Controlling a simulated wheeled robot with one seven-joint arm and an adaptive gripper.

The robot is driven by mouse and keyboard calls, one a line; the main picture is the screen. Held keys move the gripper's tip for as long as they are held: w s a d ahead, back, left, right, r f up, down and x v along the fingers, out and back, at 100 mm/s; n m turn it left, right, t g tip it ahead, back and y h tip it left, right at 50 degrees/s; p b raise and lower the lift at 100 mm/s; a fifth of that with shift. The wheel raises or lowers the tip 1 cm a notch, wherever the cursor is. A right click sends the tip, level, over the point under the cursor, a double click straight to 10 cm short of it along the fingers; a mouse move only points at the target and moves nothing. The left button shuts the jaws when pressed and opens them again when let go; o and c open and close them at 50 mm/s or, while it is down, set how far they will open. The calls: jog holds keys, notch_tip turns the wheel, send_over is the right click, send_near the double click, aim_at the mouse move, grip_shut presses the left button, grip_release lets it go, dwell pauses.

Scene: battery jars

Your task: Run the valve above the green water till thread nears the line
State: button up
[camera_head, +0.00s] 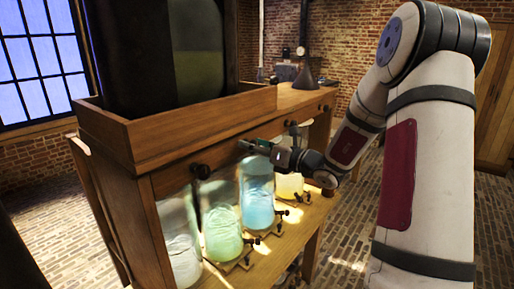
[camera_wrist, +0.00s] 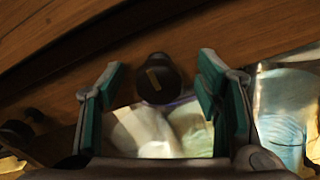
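The jar of green water (camera_head: 222,232) stands on the lower wooden shelf in the head view, between a clear jar and a blue one. A dark round valve knob (camera_head: 201,171) sits on the rail just above it. My gripper (camera_head: 257,147) is at the rail farther right in that view. In the wrist view my gripper (camera_wrist: 156,92) is open, with green-padded fingers on both sides of a dark knob (camera_wrist: 158,78) with a yellowish mark. Gaps show between knob and fingers. I cannot tell for sure which jar this knob serves. Thread and line are too small to see.
The clear jar (camera_head: 181,256), blue jar (camera_head: 257,200) and pale yellow jar (camera_head: 289,186) stand in the same row. Small dark fittings (camera_head: 248,253) stick out along the shelf front. Another knob (camera_wrist: 15,133) is at the left of the wrist view. Brick floor in front is open.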

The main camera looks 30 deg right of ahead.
jog(key=p+v, duration=0.2)
jog(key=v, duration=0.3)
dwell(0.4)
dwell(0.3)
